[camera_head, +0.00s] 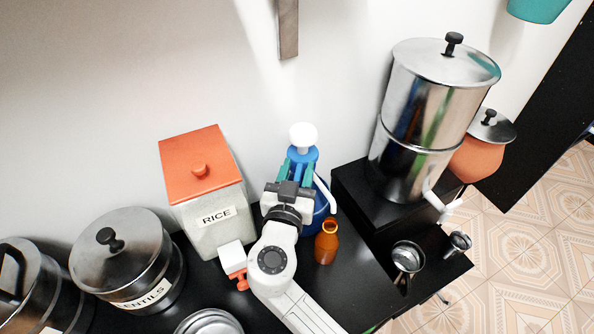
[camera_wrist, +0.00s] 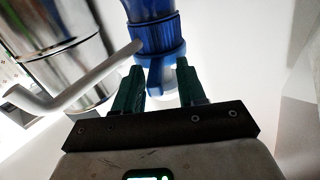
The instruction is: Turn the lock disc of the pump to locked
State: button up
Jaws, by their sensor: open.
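The pump (camera_head: 303,158) is blue with a white round knob (camera_head: 302,134) on top, standing on a blue jug (camera_head: 320,208) behind my arm. Its white spout (camera_wrist: 75,92) runs to the left in the wrist view. The lock disc (camera_wrist: 172,53) shows in the wrist view as a blue collar with a tab (camera_wrist: 155,77). My gripper (camera_head: 296,170) is open, its teal fingers at the pump. In the wrist view my gripper (camera_wrist: 160,78) has one finger on each side of the tab, with gaps visible. Contact cannot be told. In the head view the disc is mostly hidden.
The rice box (camera_head: 207,195) stands left of my arm, with a lentils pot (camera_head: 120,255) further left. A small orange bottle (camera_head: 326,243) is close on the right. A tall steel dispenser (camera_head: 420,120) stands on a black stand (camera_head: 350,190) beyond it.

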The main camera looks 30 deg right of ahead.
jog(key=shift+a, duration=0.1)
jog(key=b+v, duration=0.2)
jog(key=v, duration=0.8)
jog(key=shift+s, duration=0.35)
jog(key=shift+a, duration=0.15)
